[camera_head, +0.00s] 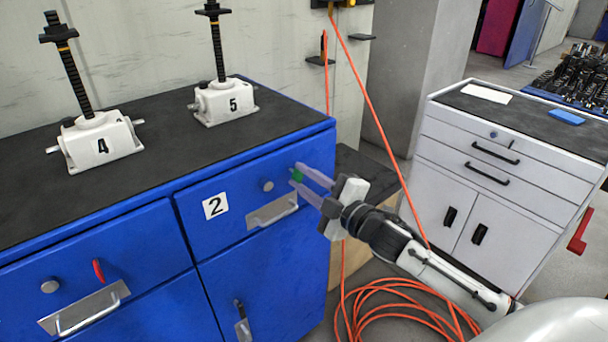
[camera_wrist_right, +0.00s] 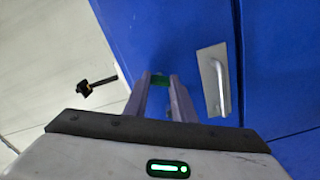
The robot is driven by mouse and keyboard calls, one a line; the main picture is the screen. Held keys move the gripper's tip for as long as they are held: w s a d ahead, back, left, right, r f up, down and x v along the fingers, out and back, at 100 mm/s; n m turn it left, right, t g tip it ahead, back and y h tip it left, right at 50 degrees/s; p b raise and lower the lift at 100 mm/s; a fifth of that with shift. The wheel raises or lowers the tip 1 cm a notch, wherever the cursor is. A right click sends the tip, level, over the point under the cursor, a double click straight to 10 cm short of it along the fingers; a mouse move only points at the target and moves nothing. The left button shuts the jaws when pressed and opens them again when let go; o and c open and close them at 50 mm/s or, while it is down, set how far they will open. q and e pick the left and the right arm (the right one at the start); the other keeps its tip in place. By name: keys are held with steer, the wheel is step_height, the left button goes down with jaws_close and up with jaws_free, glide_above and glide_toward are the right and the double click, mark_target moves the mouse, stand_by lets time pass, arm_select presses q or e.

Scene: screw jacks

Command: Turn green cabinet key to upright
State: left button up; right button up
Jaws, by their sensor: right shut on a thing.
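The green key (camera_head: 297,175) is on the front of the blue cabinet (camera_head: 258,284), on the drawer marked 2, right of a round grey knob (camera_head: 268,185). My right gripper (camera_head: 296,178) reaches in from the right and is shut on the green key. Its fingers cover much of the key, so I cannot tell its tilt. In the right wrist view, a bit of the green key (camera_wrist_right: 158,79) shows between the fingertips, against the blue cabinet face. My left gripper is not in view.
A red key (camera_head: 98,270) is on the left drawer. A metal drawer handle (camera_head: 272,212) is just below the green key. Screw jacks 4 (camera_head: 98,143) and 5 (camera_head: 222,102) stand on the cabinet top. An orange hose (camera_head: 400,318) lies coiled on the floor. A white cabinet (camera_head: 505,175) stands right.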

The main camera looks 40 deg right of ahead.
steer(key=n, duration=0.5)
steer(key=shift+p, duration=0.4)
steer(key=shift+n, duration=0.3)
steer(key=o, duration=1.1)
steer(key=shift+c, duration=0.2)
steer(key=shift+s, duration=0.1)
steer(key=s+b, duration=0.1)
steer(key=s, duration=0.9)
steer(key=shift+d, duration=0.4)
steer(key=shift+f, duration=0.1)
